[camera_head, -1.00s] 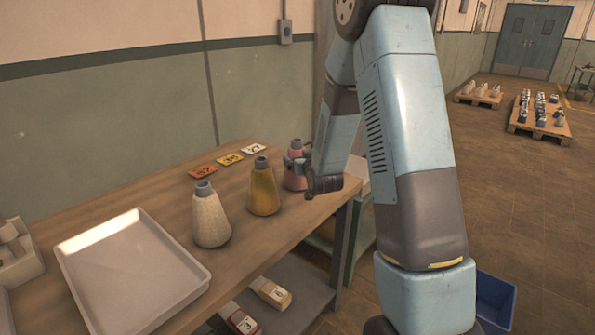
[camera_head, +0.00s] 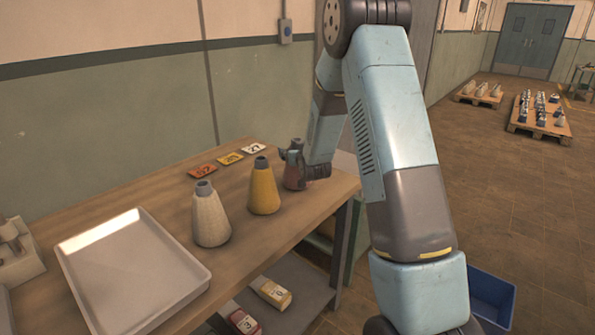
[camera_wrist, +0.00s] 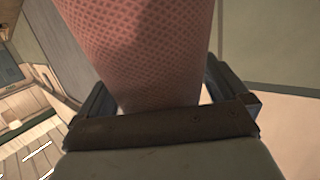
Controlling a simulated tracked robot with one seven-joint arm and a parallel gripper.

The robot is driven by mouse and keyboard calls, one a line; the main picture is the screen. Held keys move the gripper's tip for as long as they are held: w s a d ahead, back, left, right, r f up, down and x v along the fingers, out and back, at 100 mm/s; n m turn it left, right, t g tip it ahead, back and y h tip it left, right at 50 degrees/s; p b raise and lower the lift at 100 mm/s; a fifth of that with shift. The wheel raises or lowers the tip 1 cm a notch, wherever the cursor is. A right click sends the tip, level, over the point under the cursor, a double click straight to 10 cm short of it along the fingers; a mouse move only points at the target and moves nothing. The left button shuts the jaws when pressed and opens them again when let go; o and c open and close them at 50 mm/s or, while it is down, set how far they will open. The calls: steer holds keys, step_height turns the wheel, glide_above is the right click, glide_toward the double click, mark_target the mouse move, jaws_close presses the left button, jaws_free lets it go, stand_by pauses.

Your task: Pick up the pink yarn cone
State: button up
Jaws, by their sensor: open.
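The pink yarn cone (camera_head: 293,180) stands on the wooden table (camera_head: 130,196) near its right end, partly hidden by my gripper (camera_head: 296,160). In the wrist view the pink cone (camera_wrist: 150,45) fills the upper middle, with its crosshatched surface close to the camera. My gripper (camera_wrist: 168,105) is open, with one finger on each side of the cone there. I cannot tell whether either finger touches it. A yellow cone (camera_head: 263,190) and a cream cone (camera_head: 211,218) stand upright to its left.
A white tray (camera_head: 185,258) lies on the table at the left. Numbered cards (camera_head: 229,158) lie behind the cones. A lower shelf (camera_head: 305,285) holds small containers. A blue bin (camera_head: 492,295) stands on the floor at the right.

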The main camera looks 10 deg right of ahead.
steer(key=c, duration=1.7)
